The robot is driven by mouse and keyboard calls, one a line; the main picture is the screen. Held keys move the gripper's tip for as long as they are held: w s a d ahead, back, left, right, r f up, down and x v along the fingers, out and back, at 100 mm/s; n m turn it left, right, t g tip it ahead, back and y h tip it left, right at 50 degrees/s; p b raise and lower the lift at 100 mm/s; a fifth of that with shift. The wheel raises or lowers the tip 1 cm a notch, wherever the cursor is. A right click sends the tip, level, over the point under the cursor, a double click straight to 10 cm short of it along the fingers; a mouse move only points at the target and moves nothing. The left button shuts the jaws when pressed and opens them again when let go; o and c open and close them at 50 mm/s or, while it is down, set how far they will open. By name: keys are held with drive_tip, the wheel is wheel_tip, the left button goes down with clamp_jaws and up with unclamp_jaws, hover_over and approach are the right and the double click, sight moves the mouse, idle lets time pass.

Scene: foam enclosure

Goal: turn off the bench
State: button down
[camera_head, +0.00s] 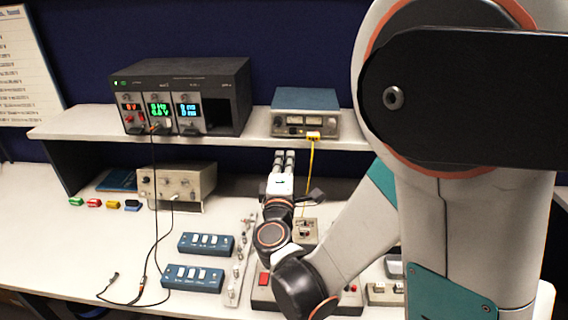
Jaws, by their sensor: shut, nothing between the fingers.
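The bench is a white worktop (70,245) with a raised shelf (75,132) along its back. On the shelf a dark instrument rack (228,100) shows lit red, green and blue displays. A smaller blue-topped unit (305,100) stands to its right, with a yellow plug (313,135) and cable at its front. A panel with a red switch (264,279) lies at the front of the worktop, partly hidden by my arm. My gripper (284,158) is shut and empty, over the worktop in front of the shelf, below the blue-topped unit.
Two blue switch boxes (206,243) and a metal strip (240,262) with knobs lie left of my arm. A beige instrument (178,184) sits under the shelf. Black leads (155,225) hang to the worktop. The worktop's left part is mostly clear. My arm hides much of the right side.

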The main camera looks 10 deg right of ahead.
approach(288, 127)
drive_tip(key=x, duration=0.3)
drive_tip(key=b+x, duration=0.1)
drive_tip(key=x, duration=0.1)
drive_tip(key=shift+w+d+f, duration=0.15)
drive_tip(key=shift+w+f, duration=0.1)
drive_tip(key=shift+f, duration=0.1)
drive_tip(key=shift+w+d, duration=0.1)
drive_tip(key=shift+w, duration=0.15)
drive_tip(key=shift+r, duration=0.1)
drive_tip(key=shift+w+d+r, duration=0.1)
drive_tip(key=shift+w, duration=0.2)
drive_tip(key=shift+r, duration=0.3)
drive_tip(key=shift+s, duration=0.1)
